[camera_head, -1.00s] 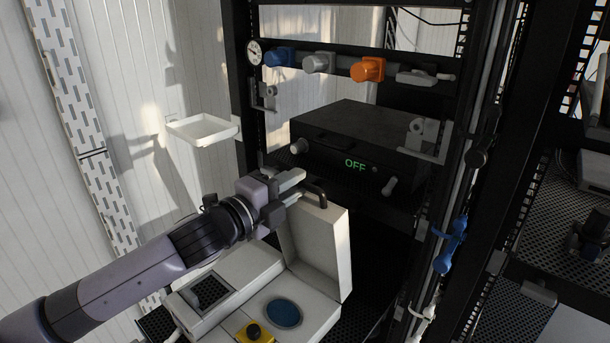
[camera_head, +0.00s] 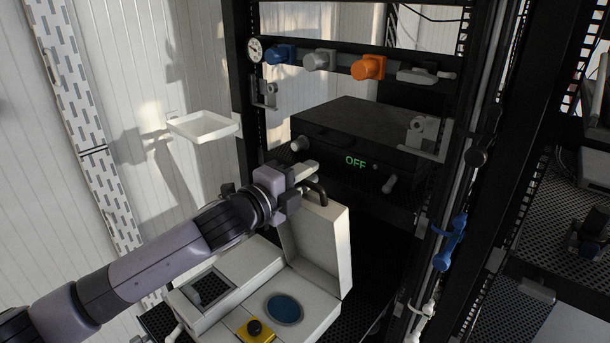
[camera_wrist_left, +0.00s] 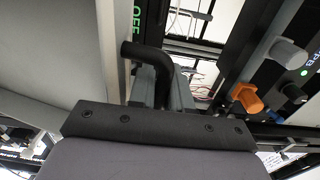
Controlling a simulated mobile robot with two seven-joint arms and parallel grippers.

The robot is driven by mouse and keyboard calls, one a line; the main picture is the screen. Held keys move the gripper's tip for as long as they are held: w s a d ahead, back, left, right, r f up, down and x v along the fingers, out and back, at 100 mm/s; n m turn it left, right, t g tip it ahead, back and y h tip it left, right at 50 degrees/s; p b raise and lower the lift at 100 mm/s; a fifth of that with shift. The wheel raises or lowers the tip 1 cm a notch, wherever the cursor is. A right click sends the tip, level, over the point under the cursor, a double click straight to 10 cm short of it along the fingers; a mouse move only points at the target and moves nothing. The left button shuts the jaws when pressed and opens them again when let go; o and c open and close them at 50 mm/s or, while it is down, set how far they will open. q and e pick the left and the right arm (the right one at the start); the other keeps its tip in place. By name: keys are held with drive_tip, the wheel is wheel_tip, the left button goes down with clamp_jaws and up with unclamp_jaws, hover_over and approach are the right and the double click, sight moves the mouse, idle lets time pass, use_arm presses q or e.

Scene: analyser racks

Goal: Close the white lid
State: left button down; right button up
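The white lid (camera_head: 328,245) stands upright, open, at the back right of a white analyser box (camera_head: 318,312) in the head view. A black curved handle (camera_head: 317,190) is at its top edge. My left gripper (camera_head: 308,174) is at this handle. In the left wrist view the black handle (camera_wrist_left: 150,54) runs down between the grey fingers of my left gripper (camera_wrist_left: 162,88). Whether the fingers press on it is hard to see. The lid also fills part of the left side of the wrist view (camera_wrist_left: 55,55). My right gripper is out of view.
A black unit (camera_head: 365,140) reading OFF sits on the rack just behind the lid. The box top has a blue disc (camera_head: 284,310) and a yellow block with a black knob (camera_head: 255,330). A small white tray (camera_head: 203,127) is at the wall.

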use_arm(q)
drive_tip(key=s+a+f+t+h+b, duration=0.4)
drive_tip(key=s+a+b, duration=0.6)
drive_tip(key=b, duration=1.2)
drive_tip(key=s+f+t, duration=0.1)
drive_tip(key=s+f, duration=0.1)
drive_tip(key=s, duration=0.2)
drive_tip(key=shift+f+t, duration=0.3)
drive_tip(key=shift+f, duration=0.05)
drive_tip(key=c, duration=1.4)
unclamp_jaws()
drive_tip(key=shift+a, duration=0.1)
